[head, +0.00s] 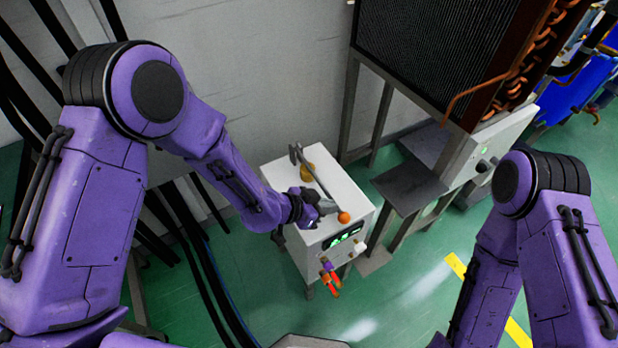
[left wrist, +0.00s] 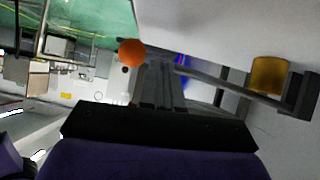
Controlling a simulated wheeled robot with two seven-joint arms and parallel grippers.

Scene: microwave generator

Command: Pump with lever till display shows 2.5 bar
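The pump is a white box (head: 323,179) standing on the green floor in the middle of the head view. A dark lever (head: 318,178) lies across its top, with an orange ball (head: 344,217) at its near end. The ball also shows in the left wrist view (left wrist: 131,52). A green-lit display (head: 343,236) is on the front face; its digits are too small to read. My left gripper (head: 327,208) is at the ball end of the lever. In the left wrist view its fingers (left wrist: 160,82) look closed on the lever, just beside the ball. My right gripper is not shown.
A brass-coloured cylinder (head: 307,172) stands by the lever on the box top. Orange and red fittings (head: 330,278) stick out at the lower front. A metal frame with a dark finned radiator (head: 432,50) stands to the right. Black hoses run at left. Floor at front right is clear.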

